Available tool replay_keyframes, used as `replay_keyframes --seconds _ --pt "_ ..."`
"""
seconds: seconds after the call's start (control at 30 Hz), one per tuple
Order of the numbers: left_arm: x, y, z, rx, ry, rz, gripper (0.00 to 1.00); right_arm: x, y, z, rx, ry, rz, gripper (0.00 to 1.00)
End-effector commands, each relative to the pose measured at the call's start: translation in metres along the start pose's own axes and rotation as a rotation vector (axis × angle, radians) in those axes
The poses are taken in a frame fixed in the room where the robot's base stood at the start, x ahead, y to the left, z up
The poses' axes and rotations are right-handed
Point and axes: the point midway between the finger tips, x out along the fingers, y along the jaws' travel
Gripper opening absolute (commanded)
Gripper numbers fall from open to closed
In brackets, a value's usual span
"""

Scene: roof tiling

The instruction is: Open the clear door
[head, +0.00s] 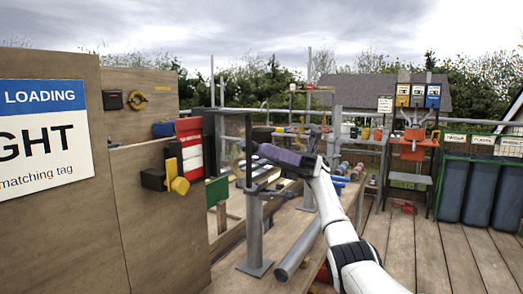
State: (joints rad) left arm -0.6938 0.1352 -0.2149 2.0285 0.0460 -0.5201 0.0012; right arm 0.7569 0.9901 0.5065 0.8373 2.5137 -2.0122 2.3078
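The clear door (248,130) appears to be the see-through panel with a thin dark frame, standing upright at the end of the wooden wall. Whether it is ajar is hard to tell. My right gripper (262,160) is at the end of the white arm, close to the right edge of the dark frame. A purple piece (282,156) shows at the gripper; I cannot tell whether it is held or part of the hand. The fingertips are too small and overlapped to tell contact or opening. My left gripper is not in view.
A wooden wall (118,190) with a sign (42,130) fills the left. Red, white and yellow fittings (188,150) stick out beside the door. A grey post (254,235) stands on the bench below. Blue bins (482,190) stand at right; the deck (430,245) before them is mostly clear.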

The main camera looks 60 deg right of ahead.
Motion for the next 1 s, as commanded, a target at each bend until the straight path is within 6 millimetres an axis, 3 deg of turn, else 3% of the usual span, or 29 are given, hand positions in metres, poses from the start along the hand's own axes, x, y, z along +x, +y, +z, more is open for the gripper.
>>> replay_keyframes --seconds 0.27,0.7,1.0 --pt "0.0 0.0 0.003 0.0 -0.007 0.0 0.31 0.002 0.0 0.004 -0.004 -0.002 0.0 0.37" --pt "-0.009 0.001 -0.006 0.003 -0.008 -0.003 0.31 0.031 0.001 0.076 -0.006 -0.003 0.0 0.37" --pt "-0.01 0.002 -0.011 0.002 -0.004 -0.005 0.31 0.038 0.001 0.093 -0.001 -0.001 -0.001 0.37"
